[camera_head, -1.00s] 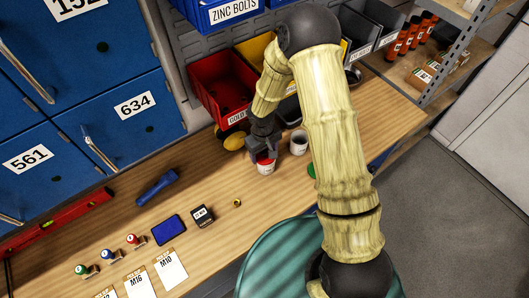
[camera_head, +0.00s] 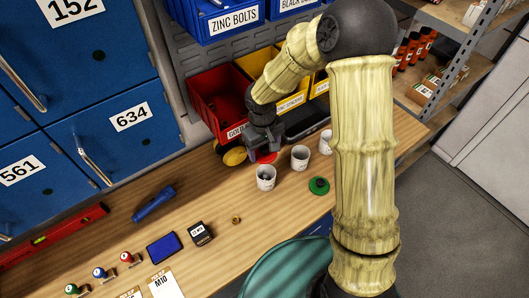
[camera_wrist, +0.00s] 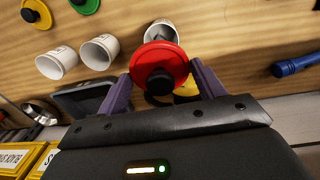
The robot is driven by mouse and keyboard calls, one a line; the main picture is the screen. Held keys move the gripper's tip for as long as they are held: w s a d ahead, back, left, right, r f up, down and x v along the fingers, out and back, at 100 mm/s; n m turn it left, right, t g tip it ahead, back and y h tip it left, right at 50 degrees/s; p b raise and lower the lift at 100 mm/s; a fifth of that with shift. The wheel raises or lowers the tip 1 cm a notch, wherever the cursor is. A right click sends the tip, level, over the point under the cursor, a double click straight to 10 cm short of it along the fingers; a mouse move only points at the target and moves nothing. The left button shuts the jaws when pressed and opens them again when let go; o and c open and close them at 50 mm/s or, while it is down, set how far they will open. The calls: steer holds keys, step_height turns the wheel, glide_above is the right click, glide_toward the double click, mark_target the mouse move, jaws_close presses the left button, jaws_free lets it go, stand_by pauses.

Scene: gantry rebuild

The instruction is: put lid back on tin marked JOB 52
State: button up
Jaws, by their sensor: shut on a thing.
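My gripper (camera_wrist: 155,85) is shut on a red lid (camera_wrist: 158,66) with a black knob, held between its two fingers. In the head view the red lid (camera_head: 266,157) shows just above and behind a white tin (camera_head: 266,179). In the wrist view this tin (camera_wrist: 161,29) is open-topped and partly hidden behind the lid; the lid looks apart from it. Two more open white tins stand to the right in the head view, a middle one (camera_head: 300,158) and a far one (camera_head: 327,142). The markings on the tins are too small to read.
A green lid (camera_head: 319,185) lies on the bench near the tins. A yellow lid (camera_wrist: 36,13) shows in the wrist view. A red bin (camera_head: 218,97) stands behind my gripper. A blue torch (camera_head: 154,203) lies left.

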mark_target(267, 151)
steer(key=shift+f+p, duration=0.1)
steer(key=shift+p, duration=0.2)
steer(key=f+p, duration=0.1)
steer(key=y+p, duration=0.1)
steer(key=f+p, duration=0.1)
steer(key=shift+s+d+f+t, duration=0.25)
steer(key=shift+d+f+t, duration=0.05)
steer(key=shift+t, duration=0.1)
steer(key=shift+f, duration=0.2)
stand_by(0.3)
steer(key=shift+f+b, duration=2.55)
steer(key=shift+f, duration=0.5)
steer(key=shift+f+b, duration=0.15)
steer(key=shift+b, duration=0.2)
stand_by(0.3)
steer(key=o, duration=1.2)
steer(key=shift+o, duration=0.2)
